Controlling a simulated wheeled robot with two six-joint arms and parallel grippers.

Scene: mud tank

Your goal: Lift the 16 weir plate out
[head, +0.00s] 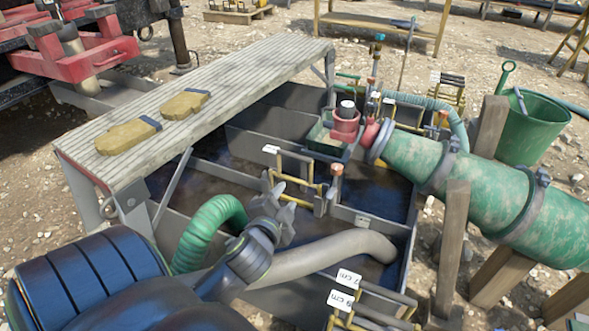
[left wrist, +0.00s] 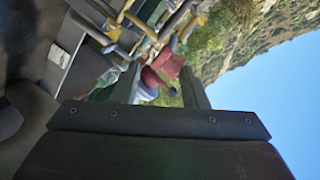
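A weir plate with a yellow handle (head: 292,181) stands in the mud tank (head: 185,230); a small white tag (head: 271,149) beside it is too small to read. More yellow-handled plates (head: 372,308) stand at the near end, with upside-down white tags (head: 348,277) ending in "cm". I cannot tell which plate is the 16. My left gripper (head: 278,203) is over the middle of the tank, just nearer than the middle handle. Its fingers are apart and empty in the left wrist view (left wrist: 160,90). My right gripper is not in view.
A ribbed walkway (head: 250,65) with a pair of yellow gloves (head: 130,135) crosses the tank's far left side. A red pump (head: 345,124), green pipe (head: 490,185) and wooden posts (head: 453,240) crowd the right. A grey hose (head: 335,250) and green hose (head: 210,230) lie close to my arm.

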